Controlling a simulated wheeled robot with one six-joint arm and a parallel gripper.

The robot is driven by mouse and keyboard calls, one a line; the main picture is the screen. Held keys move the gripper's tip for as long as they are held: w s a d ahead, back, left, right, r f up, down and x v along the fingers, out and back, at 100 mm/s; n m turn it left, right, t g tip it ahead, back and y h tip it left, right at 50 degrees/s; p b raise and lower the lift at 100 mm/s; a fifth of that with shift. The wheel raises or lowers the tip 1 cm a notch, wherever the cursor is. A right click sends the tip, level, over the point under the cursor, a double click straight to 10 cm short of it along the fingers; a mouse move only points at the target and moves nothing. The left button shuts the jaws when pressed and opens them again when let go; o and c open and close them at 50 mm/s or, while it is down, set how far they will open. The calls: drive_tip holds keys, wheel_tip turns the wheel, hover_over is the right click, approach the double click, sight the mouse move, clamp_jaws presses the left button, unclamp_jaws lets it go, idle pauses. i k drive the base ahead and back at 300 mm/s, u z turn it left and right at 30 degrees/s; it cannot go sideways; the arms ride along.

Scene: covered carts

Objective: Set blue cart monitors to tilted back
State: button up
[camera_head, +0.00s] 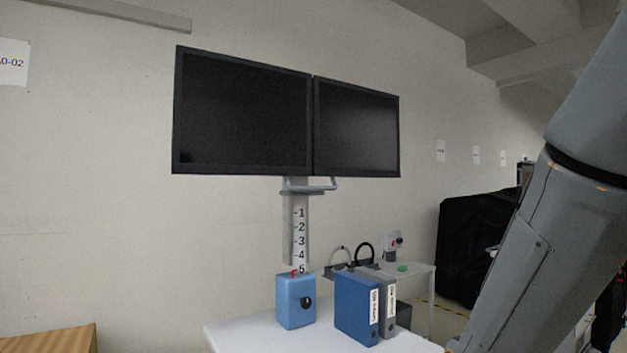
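Two black monitors stand side by side on one pole, a left monitor (243,115) and a right monitor (357,130). Their screens are dark, and I cannot tell their exact tilt. A grey handle bar (312,186) sits just under them. The pole (300,230) carries a scale with numbers 1 to 5. The box stands on a white cart top (262,335). My arm fills the right side; my gripper is outside the view.
A blue binder (357,306) and a grey binder (389,308) stand right of the blue box. Behind is a small white table (421,268) with cables and a green item. A black-covered cart (468,250) stands further right. A wooden surface (50,342) is at lower left.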

sight(233, 116)
drive_tip(key=z, duration=1.35)
drive_tip(key=k, duration=0.75)
drive_tip(key=u, duration=1.45)
drive_tip(key=i, duration=0.5)
drive_tip(key=u, duration=0.05)
